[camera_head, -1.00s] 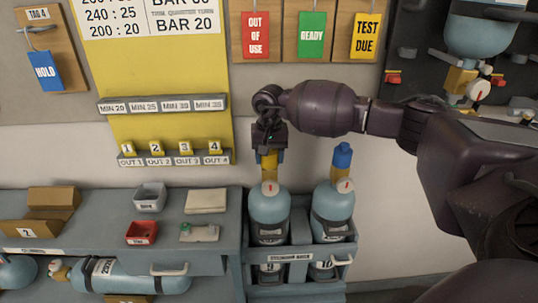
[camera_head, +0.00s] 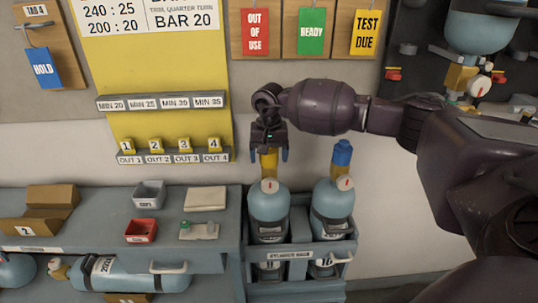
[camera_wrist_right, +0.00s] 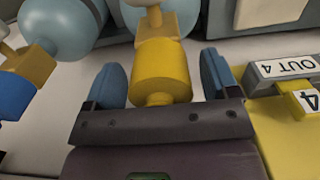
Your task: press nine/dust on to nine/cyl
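Cylinder nine (camera_head: 268,207) is a pale blue bottle standing upright in the left place of the rack. Its yellow dust cap (camera_head: 268,162) sits on top of the brass valve, in line with it; I see no clear gap, but cannot tell how firmly it is seated. The cap also shows in the right wrist view (camera_wrist_right: 162,72), with the brass valve (camera_wrist_right: 155,22) beyond it. My right gripper (camera_head: 270,154) is above the cap, its blue fingertips apart on either side with gaps between them and the cap. My left gripper is not in view.
Cylinder ten (camera_head: 332,207), with a blue cap (camera_head: 342,153), stands close at right in the same rack (camera_head: 297,258). The yellow board with its numbered outlet rail (camera_head: 173,158) is behind left. A bench (camera_head: 105,205) with small trays is at left.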

